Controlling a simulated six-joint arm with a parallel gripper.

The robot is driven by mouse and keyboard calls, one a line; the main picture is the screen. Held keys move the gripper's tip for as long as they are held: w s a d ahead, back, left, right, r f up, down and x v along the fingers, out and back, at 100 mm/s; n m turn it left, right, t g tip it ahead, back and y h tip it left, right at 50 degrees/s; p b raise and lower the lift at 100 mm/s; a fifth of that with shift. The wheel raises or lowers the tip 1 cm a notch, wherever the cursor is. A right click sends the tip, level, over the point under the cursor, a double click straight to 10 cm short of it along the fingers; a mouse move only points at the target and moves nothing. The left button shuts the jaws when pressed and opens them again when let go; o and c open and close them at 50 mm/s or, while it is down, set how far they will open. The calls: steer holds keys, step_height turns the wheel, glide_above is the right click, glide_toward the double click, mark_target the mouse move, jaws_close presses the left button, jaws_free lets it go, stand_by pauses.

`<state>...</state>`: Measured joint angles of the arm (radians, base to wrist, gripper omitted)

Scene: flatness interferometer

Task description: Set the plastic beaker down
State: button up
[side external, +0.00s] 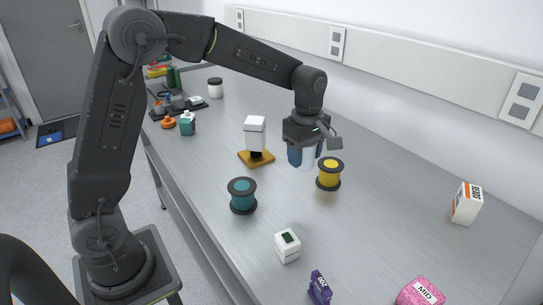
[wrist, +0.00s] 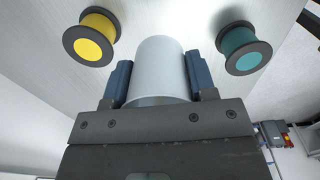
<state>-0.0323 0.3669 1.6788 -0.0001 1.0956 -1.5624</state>
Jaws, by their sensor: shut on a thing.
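My gripper (side external: 305,153) is shut on a whitish plastic beaker (side external: 308,164) above the bench, near the yellow spool. In the wrist view the beaker (wrist: 159,68) sits between the two blue fingers of my gripper (wrist: 158,80), which press on its sides. Its far end points away from the wrist. In the side view the fingers and wrist cover much of the beaker. I cannot tell exactly how high its base is above the bench.
A yellow spool (side external: 330,173) stands close right of the beaker. A teal spool (side external: 242,195), a white device on an amber base (side external: 257,158), a small white box with a dark display (side external: 287,246) and a white carton (side external: 466,203) stand around. The bench (side external: 400,210) is clear at right centre.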

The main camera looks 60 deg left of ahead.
steer(key=shift+r, duration=0.6)
step_height(320, 180, up, 4)
steer(key=shift+r, duration=0.1)
steer(key=a+n, duration=0.8)
steer(key=a, duration=1)
steer(key=n, duration=1)
glide_above(206, 146)
step_height(206, 146, down, 12)
steer(key=shift+w+a+r, duration=0.1)
steer(key=shift+r, duration=0.1)
steer(key=shift+f, duration=2.2)
steer(key=shift+f, duration=0.15)
steer(key=o, duration=0.9)
